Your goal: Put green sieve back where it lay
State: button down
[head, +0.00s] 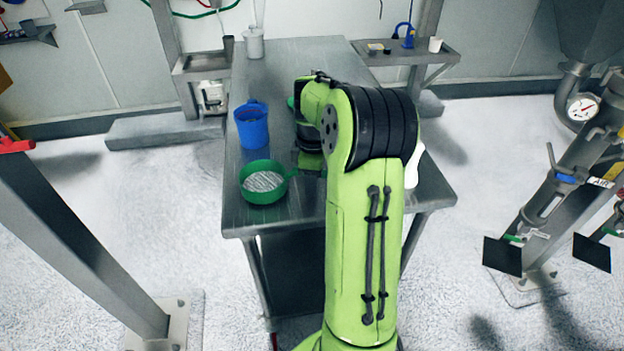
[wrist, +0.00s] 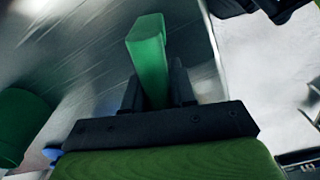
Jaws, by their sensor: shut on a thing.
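The green sieve (head: 264,196) is at the front left of the steel table in the head view, mesh side up. My gripper is hidden behind my arm there. In the wrist view, my gripper (wrist: 157,95) is shut on the green handle (wrist: 148,50), whose free end sticks out past the fingers. The sieve's bowl is hidden in the wrist view behind my gripper body. I cannot tell whether the bowl touches the table or hangs just above it.
A blue jug (head: 252,127) stands on the table (head: 305,57) behind the sieve. A green item (head: 291,102), mostly hidden, is by my arm. A white object (head: 414,166) is at the right edge. The table's back part is mostly clear. Metal posts stand either side.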

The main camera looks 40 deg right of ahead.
jog(key=shift+f+b, duration=0.4)
jog(key=shift+f, duration=0.25)
jog(key=c, duration=0.8)
grip_release()
jog(key=shift+c, duration=0.2)
notch_tip(320, 180, up, 16)
jog(key=p, duration=0.6)
jog(key=shift+s, duration=0.15)
